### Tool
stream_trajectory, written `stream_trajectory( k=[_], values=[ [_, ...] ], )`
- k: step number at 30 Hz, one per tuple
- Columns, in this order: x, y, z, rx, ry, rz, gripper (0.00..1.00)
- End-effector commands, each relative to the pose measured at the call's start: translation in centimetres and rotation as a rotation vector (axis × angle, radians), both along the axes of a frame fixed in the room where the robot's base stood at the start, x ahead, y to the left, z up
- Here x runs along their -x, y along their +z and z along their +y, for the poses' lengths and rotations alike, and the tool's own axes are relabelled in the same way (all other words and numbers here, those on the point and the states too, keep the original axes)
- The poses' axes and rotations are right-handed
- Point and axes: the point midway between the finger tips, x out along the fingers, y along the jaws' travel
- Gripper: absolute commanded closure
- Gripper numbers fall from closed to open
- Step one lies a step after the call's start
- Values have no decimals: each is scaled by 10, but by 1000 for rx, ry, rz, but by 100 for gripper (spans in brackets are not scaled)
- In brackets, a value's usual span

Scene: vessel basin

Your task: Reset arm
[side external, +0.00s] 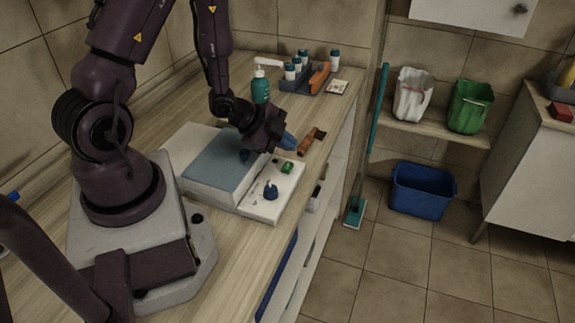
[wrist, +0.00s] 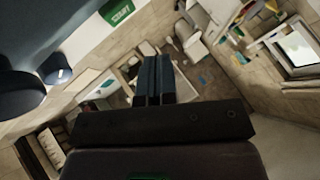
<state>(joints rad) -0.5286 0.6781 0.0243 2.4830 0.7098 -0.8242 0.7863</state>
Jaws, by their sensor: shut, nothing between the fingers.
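My gripper (side external: 288,141) hangs over the worktop in the side view, just above the right part of a white box with a blue-grey top panel (side external: 222,160). In the wrist view its two dark blue fingers (wrist: 153,80) lie side by side, shut with nothing between them. On the white front part of the box (side external: 262,208) are a green button (side external: 287,167) and a dark blue knob (side external: 271,190).
An orange-brown handled tool (side external: 306,143) lies right of my gripper. A blue bin (side external: 421,191) stands on the floor. The worktop's front edge is close by.

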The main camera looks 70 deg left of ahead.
Motion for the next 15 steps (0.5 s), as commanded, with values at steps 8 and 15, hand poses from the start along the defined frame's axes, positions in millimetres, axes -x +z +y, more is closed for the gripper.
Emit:
stream_trajectory(
  k=[8, 15],
  values=[
    [-1, 1, 0, -3, 3, 0, 100],
    [-15, 46, 8, -52, 112, 52, 100]
  ],
)
